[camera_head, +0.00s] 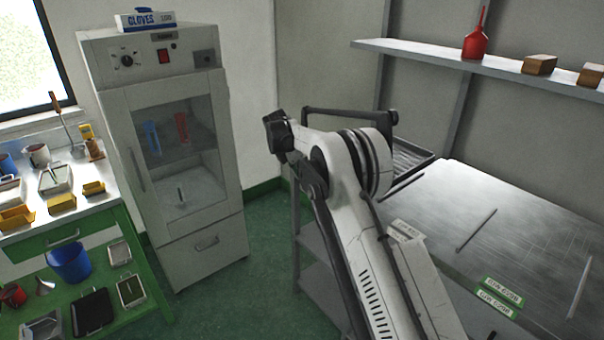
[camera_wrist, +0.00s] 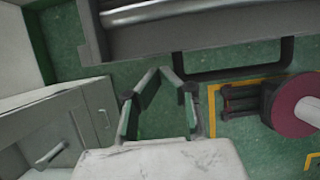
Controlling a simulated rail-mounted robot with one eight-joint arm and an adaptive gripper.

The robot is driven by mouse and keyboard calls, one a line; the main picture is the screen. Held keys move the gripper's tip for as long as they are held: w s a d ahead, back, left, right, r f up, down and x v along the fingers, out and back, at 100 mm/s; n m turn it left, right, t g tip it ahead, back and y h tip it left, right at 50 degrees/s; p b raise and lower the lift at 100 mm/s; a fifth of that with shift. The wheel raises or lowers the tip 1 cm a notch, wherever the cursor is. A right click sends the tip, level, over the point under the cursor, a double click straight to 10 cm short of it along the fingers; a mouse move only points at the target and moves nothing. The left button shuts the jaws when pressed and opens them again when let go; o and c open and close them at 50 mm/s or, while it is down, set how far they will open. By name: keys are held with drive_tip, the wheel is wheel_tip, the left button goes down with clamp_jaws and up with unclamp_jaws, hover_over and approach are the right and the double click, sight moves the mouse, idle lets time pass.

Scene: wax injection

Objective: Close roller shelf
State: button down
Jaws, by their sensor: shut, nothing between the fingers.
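The roller shelf (camera_head: 412,156), a metal tray with rollers, shows behind my arm at the left end of the metal table in the head view. Its dark handle bar (camera_head: 345,114) sticks out to the left above the arm. In the wrist view the shelf's edge (camera_wrist: 200,22) runs across the top, with the black U-shaped handle (camera_wrist: 232,77) below it. My gripper (camera_wrist: 162,72) is shut and empty, its fingertips meeting just left of the handle's left side. Whether they touch it, I cannot tell. In the head view my arm hides much of the shelf and the fingers are not clear.
A grey cabinet (camera_head: 170,120) with a glass door stands to the left. The metal table (camera_head: 520,230) fills the right. A red round machine part (camera_wrist: 295,108) lies right in the wrist view, by a yellow floor marking. Green floor is free between cabinet and table.

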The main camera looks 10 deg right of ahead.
drive_tip(key=s+a+f+v, duration=0.1)
drive_tip(key=a+v, duration=0.1)
drive_tip(key=v, duration=0.9)
drive_tip(key=s+d+r+m+t+y, duration=0.1)
drive_tip(key=s+d+r+m, duration=0.25)
drive_tip(key=s+r, duration=0.35)
drive_tip(key=s+d+r+m, duration=0.2)
drive_tip(key=s+r+m, duration=0.25)
drive_tip(key=s, duration=0.45)
drive_tip(key=s+d+r+m+t+y, duration=0.1)
drive_tip(key=s+d+r+m, duration=0.2)
drive_tip(key=s+r, duration=0.45)
drive_tip(key=s+d+f+m+t, duration=0.1)
drive_tip(key=s+f+m, duration=0.2)
drive_tip(key=s, duration=0.7)
drive_tip(key=s+d+f+m+t+y, duration=0.1)
drive_tip(key=s+f+m, duration=0.2)
drive_tip(key=s, duration=0.8)
drive_tip(key=s+d+f+m+t, duration=0.1)
drive_tip(key=s+f+m, duration=0.3)
drive_tip(key=s+m, duration=0.3)
drive_tip(key=s, duration=0.4)
drive_tip(key=shift+d+y, duration=0.4)
drive_tip(key=shift+s+f, duration=0.1)
